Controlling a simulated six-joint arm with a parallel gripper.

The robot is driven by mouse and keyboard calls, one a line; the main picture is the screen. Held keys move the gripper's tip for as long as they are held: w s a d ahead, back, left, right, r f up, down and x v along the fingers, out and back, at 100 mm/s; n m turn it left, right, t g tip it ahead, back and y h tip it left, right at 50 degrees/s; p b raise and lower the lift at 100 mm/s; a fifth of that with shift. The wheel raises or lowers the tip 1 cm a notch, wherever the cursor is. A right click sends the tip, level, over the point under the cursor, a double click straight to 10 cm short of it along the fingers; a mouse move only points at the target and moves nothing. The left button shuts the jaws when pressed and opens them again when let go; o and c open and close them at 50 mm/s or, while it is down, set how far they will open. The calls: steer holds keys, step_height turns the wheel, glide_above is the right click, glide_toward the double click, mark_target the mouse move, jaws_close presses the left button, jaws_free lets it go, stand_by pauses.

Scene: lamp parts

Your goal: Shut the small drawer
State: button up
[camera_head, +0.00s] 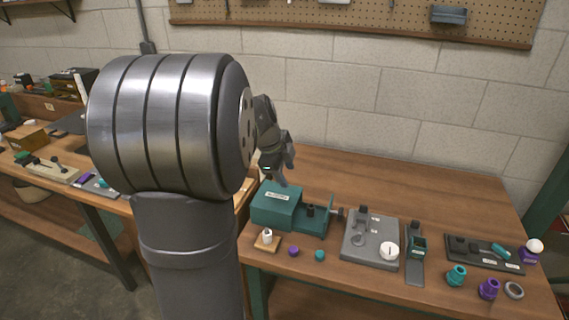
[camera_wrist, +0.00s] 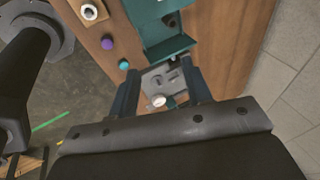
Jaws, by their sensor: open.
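A teal box (camera_head: 277,204) with a white label stands near the left front of the wooden table. A teal tray-like part, apparently the small drawer (camera_head: 318,228), sticks out from its right side, with a dark object inside and a small knob at its far end. In the wrist view the box (camera_wrist: 148,10) and the pulled-out part (camera_wrist: 168,48) show at the top. My gripper (camera_head: 281,179) is above and behind the box, apart from it. In the wrist view its fingers (camera_wrist: 160,95) are spread with nothing held between them.
A grey plate (camera_head: 357,246) with a white dial stands right of the drawer. A white part on a wooden block (camera_head: 267,240), a purple cap (camera_head: 294,251) and a teal cap (camera_head: 320,255) lie in front. A dark tray (camera_head: 484,257) is farther right. The back of the table is clear.

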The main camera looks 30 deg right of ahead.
steer(key=shift+d+f, duration=0.1)
steer(key=shift+d, duration=0.3)
steer(key=c, duration=0.3)
steer(key=d+f, duration=0.1)
steer(key=d, duration=0.2)
steer(key=s+d+f+g, duration=0.1)
steer(key=d, duration=0.2)
steer(key=s+d+f+g, duration=0.1)
steer(key=d, duration=0.1)
steer(key=shift+s+d+y, duration=0.15)
steer(key=shift+d+y, duration=0.15)
steer(key=shift+d, duration=0.1)
jaws_close()
steer(key=s+d+f+g+y, duration=0.1)
steer(key=s+d+f+g, duration=0.2)
steer(key=d, duration=0.6)
steer(key=shift+t, duration=0.5)
steer(key=x, duration=0.5)
steer(key=s+x, duration=0.1)
steer(key=x, duration=0.4)
steer(key=shift+s+a, duration=0.2)
steer(key=shift+s, duration=0.05)
steer(key=shift+w+a+f, duration=0.15)
steer(key=shift+w+a, duration=0.3)
steer(key=shift+w, duration=0.05)
steer(key=shift+w+a+f, duration=0.15)
steer(key=shift+w+a, duration=0.35)
steer(key=shift+w, duration=0.05)
steer(key=shift+w+a, duration=0.35)
